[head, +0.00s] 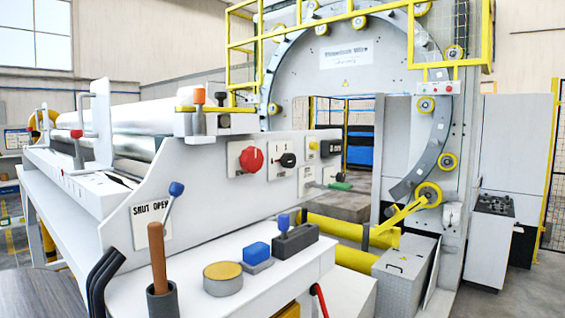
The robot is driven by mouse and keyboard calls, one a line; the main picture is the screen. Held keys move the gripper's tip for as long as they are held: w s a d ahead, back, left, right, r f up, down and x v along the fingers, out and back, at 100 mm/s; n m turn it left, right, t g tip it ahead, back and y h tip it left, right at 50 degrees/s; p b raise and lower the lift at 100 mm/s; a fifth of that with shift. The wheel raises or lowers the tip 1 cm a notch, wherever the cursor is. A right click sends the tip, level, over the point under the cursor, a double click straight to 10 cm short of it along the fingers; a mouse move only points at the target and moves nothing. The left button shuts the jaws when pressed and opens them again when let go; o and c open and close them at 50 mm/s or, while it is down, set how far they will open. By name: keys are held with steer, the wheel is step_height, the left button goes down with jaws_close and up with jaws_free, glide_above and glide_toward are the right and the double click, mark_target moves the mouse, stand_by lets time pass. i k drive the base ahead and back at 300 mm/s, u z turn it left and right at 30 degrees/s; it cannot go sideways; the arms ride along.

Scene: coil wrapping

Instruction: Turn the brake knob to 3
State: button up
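In the head view, the side panel (215,190) of the white machine carries a red rotary knob (251,159) on a light plate. To its right is a smaller black knob (288,160) with a pale mark, on its own plate. The black knob may be the brake knob, but I cannot read any label or number, so I cannot tell which knob it is or its setting. My gripper is not in view, and nothing is touching either knob.
Below the panel, a white shelf (225,300) holds a wooden handle (157,255), a yellow-topped round button (222,277), a blue block (257,251) and a blue-tipped lever (283,222).

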mark_target(288, 160)
steer(key=z, duration=0.45)
steer(key=k, duration=0.1)
steer(key=u, duration=3.25)
steer(key=k, duration=1.5)
steer(key=z, duration=1.4)
steer(key=i, duration=1)
steer(key=u, duration=0.05)
